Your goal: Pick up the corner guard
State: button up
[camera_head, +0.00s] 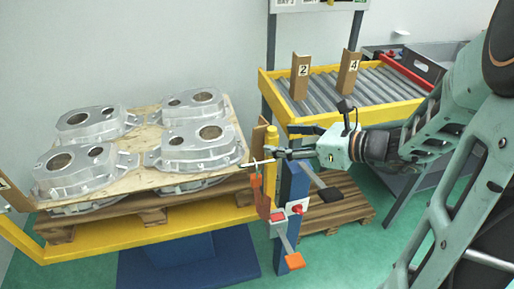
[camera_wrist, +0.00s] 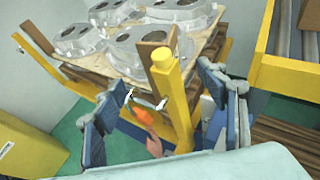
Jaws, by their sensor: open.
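A brown corner guard (camera_head: 258,137) stands upright at the right corner of the loaded pallet, beside a yellow post. It also shows in the wrist view (camera_wrist: 162,72), between my spread fingers and partly behind the post. My gripper (camera_head: 284,153) is open and empty, just right of the post in the head view. In the wrist view my gripper (camera_wrist: 160,80) has its fingers wide apart, short of the guard. Two more corner guards, marked 2 (camera_head: 300,77) and 4 (camera_head: 348,72), stand on the roller conveyor. Another guard (camera_head: 14,196) shows at the pallet's left corner.
Several aluminium castings (camera_head: 192,146) lie on a board on the pallet (camera_head: 160,205). The yellow post (camera_head: 271,140) and an orange-ended tool (camera_head: 257,182) are close to my gripper. The yellow-edged roller conveyor (camera_head: 375,113) stands behind my arm.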

aim_at(265, 136)
jog(key=b+x, duration=0.1)
jog(key=x, duration=0.6)
jog(key=shift+w+a+r, duration=0.1)
jog(key=shift+w+a, duration=0.05)
jog(key=shift+w, duration=0.1)
jog(key=shift+c, duration=0.4)
jog(key=c, duration=1.7)
jog(key=shift+o, duration=0.2)
